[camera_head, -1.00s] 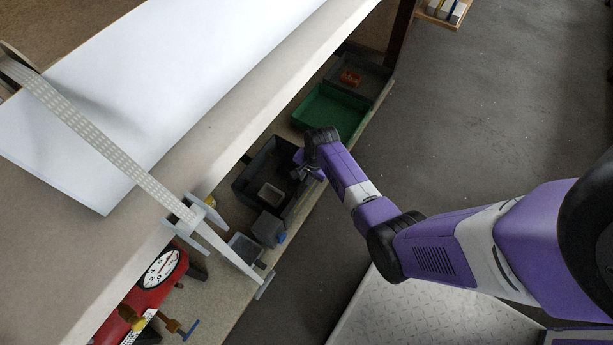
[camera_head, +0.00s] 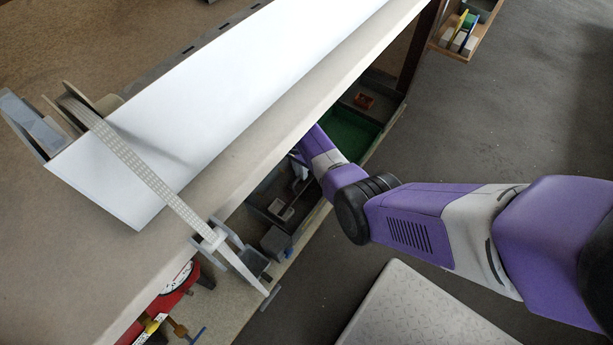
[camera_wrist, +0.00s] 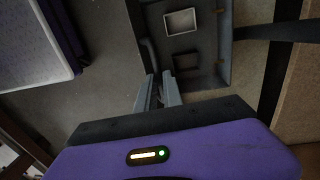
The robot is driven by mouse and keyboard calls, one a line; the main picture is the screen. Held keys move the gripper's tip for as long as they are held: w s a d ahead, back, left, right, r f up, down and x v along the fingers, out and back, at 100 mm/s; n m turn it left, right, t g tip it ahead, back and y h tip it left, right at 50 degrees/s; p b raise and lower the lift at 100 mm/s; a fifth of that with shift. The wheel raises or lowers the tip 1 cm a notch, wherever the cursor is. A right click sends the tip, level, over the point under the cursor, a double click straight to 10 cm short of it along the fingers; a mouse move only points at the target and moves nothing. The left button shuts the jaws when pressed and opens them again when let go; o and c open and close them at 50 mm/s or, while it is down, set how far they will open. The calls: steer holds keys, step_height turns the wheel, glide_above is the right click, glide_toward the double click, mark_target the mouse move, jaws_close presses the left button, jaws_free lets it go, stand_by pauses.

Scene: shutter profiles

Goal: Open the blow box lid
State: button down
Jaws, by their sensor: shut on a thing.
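The blow box (camera_head: 262,194) is a dark grey box on the low shelf under the table edge. In the wrist view its dark panel (camera_wrist: 208,48), which looks like the lid, has a light-rimmed square and a darker square on it. A dark bar handle (camera_wrist: 149,56) runs along its left side. My gripper (camera_wrist: 158,90) is shut on the lid handle at its lower end. In the head view my wrist and the table edge hide most of the gripper. I cannot tell how far the lid stands open.
The table edge (camera_head: 262,165) overhangs the shelf close to my wrist. A small grey box (camera_head: 275,241) stands nearer. A red device (camera_head: 172,300) is at lower left.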

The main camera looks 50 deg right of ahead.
steer(key=shift+w+a+r, duration=0.1)
steer(key=shift+w+r, duration=0.25)
steer(key=shift+w, duration=0.45)
steer(key=c, duration=1.5)
jaws_free()
steer(key=shift+f, duration=0.1)
steer(key=shift+s, duration=0.1)
